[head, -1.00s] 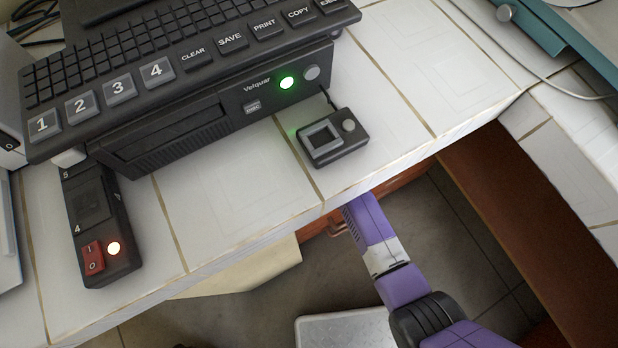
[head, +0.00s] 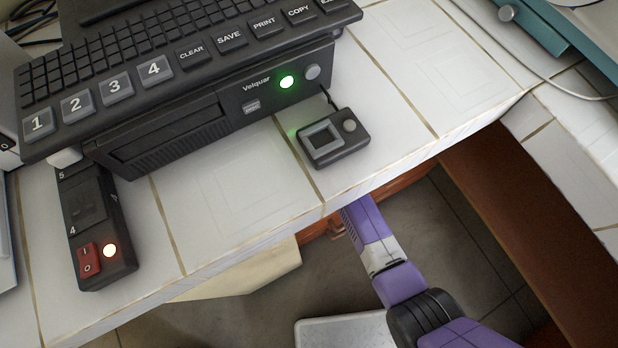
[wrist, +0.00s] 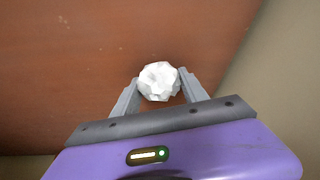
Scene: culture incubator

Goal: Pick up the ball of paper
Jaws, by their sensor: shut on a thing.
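The ball of paper (wrist: 159,81) is white and crumpled. In the wrist view it sits between the tips of my gripper (wrist: 160,88), whose two grey fingers are shut on it from either side. Behind it is a reddish-brown surface; I cannot tell whether the ball touches that surface. In the head view my purple arm reaches down under the counter's front edge. The gripper's fingers and the ball are hidden there by the counter.
The white tiled counter (head: 235,205) overhangs my arm. On it stand a black keyboard machine (head: 215,125), a small black box (head: 333,138) and a switch box with a red rocker (head: 100,230). A brown panel (head: 520,220) stands right of my arm.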

